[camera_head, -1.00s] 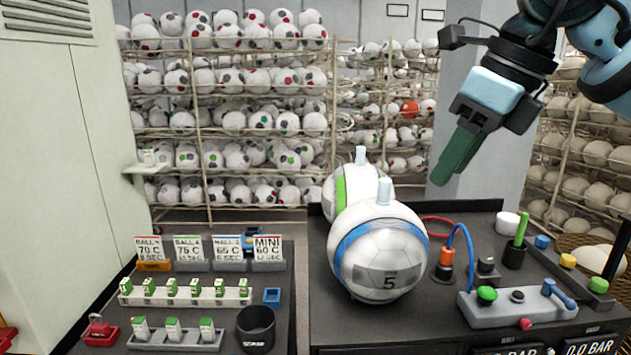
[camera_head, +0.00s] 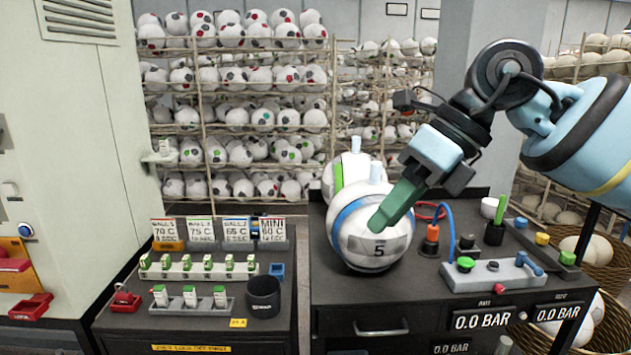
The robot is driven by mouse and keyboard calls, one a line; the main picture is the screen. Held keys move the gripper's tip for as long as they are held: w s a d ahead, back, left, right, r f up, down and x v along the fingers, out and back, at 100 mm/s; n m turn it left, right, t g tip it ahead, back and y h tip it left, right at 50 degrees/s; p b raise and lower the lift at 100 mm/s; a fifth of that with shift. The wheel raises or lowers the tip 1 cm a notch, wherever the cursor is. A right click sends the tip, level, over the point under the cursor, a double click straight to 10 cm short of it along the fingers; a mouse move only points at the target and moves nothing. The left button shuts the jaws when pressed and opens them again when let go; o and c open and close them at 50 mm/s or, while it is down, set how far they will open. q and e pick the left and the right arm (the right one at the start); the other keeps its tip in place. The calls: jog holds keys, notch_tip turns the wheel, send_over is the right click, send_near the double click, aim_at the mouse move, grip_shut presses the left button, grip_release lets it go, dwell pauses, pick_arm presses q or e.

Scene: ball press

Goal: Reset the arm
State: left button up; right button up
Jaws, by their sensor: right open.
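My right gripper (camera_head: 378,224) comes in from the right on my light blue arm. Its green fingers point down and to the left. They overlap the front ball mould or ball marked 5 (camera_head: 350,250) in the picture; I cannot tell whether they touch it. No held object shows between the fingers. The ball is white with a blue band and a grey number patch, and stands on the dark bench. Another ball (camera_head: 335,178) with a green band stands behind it. My left gripper is not in view.
A control block (camera_head: 490,277) with a green button and blue lever sits on the right bench, above 0.0 BAR displays (camera_head: 482,320). The left bench holds label cards (camera_head: 202,230), small green-topped items (camera_head: 190,297) and a black cup (camera_head: 263,296). Ball racks (camera_head: 235,90) stand behind.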

jog(key=s+a+f+m+g+y, duration=0.1)
jog(key=s+a+f+g+y, duration=0.15)
jog(key=a+f+y, duration=0.2)
jog(key=s+a+f+m+g+y, duration=0.1)
jog(key=s+a+f+g+y, duration=0.15)
jog(key=a+y, duration=0.35)
jog(key=w+d+f+m+t+h, duration=0.2)
jog(key=d+f+m+t, duration=0.2)
jog(key=f+m+t, duration=0.6)
jog(key=w+d+f+m+t+h, duration=0.1)
jog(key=d+f+m+t+h, duration=0.3)
jog(key=f+m, duration=0.6)
jog(key=w+d+f+m+t, duration=0.25)
jog(key=f+m+t, duration=0.55)
jog(key=m, duration=0.5)
jog(key=s+d+f+m+g+h, duration=0.4)
jog(key=s+d+f, duration=0.1)
jog(key=s+f, duration=0.7)
jog(key=s+d+f+m+g+h, duration=0.3)
jog(key=s+d+f+m+h, duration=0.2)
jog(key=s+f, duration=0.6)
jog(key=shift+s+d+f+g, duration=0.4)
jog(key=shift+s+d, duration=0.05)
jog(key=shift+d, duration=0.05)
